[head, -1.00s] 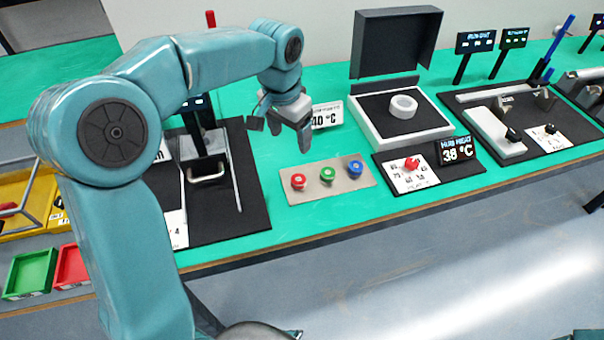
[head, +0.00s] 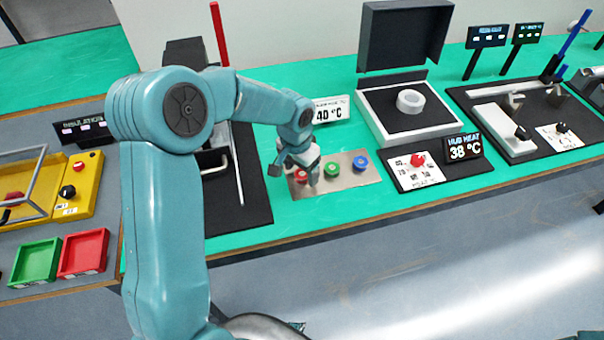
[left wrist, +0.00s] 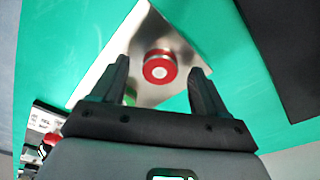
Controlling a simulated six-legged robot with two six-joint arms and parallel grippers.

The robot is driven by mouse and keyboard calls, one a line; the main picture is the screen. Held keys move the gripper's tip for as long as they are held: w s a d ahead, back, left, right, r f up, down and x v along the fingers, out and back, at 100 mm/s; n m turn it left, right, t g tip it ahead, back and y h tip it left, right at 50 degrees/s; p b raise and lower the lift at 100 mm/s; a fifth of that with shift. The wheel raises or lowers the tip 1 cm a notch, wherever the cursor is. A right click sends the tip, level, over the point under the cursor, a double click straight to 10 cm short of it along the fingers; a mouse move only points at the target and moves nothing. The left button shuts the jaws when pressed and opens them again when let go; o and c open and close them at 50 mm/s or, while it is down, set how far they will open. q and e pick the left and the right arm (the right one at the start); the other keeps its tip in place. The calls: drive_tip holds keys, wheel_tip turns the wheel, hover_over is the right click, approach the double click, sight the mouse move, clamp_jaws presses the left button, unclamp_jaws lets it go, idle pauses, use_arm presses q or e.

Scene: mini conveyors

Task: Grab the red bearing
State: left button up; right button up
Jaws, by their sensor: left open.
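The red bearing (head: 301,176) sits on a metal plate (head: 345,186) on the green table, at the plate's left end. A green bearing (head: 332,169) and a blue bearing (head: 361,163) sit to its right on the same plate. My left gripper (head: 296,172) is at the red bearing and partly covers it in the head view. In the left wrist view the red bearing (left wrist: 160,67) shows between the two open fingers of my left gripper (left wrist: 160,75), near their tips, with gaps on both sides. My right gripper is not in view.
A white ring (head: 410,101) lies in an open-lidded box behind and to the right. A dial panel with a 38 °C display (head: 463,148) stands right of the plate. Green (head: 36,262) and red (head: 84,252) trays and a yellow station (head: 75,188) are at the left.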

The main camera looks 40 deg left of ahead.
use_arm(q)
drive_tip(key=shift+w+f, duration=0.25)
drive_tip(key=shift+f, duration=0.15)
drive_tip(key=shift+s+r, duration=0.1)
drive_tip(key=shift+s, duration=0.15)
drive_tip(key=shift+s+r, duration=0.1)
drive_tip(key=c, duration=0.3)
drive_tip(key=shift+w, duration=0.2)
drive_tip(key=c, duration=0.9)
drive_tip(key=shift+s, duration=0.1)
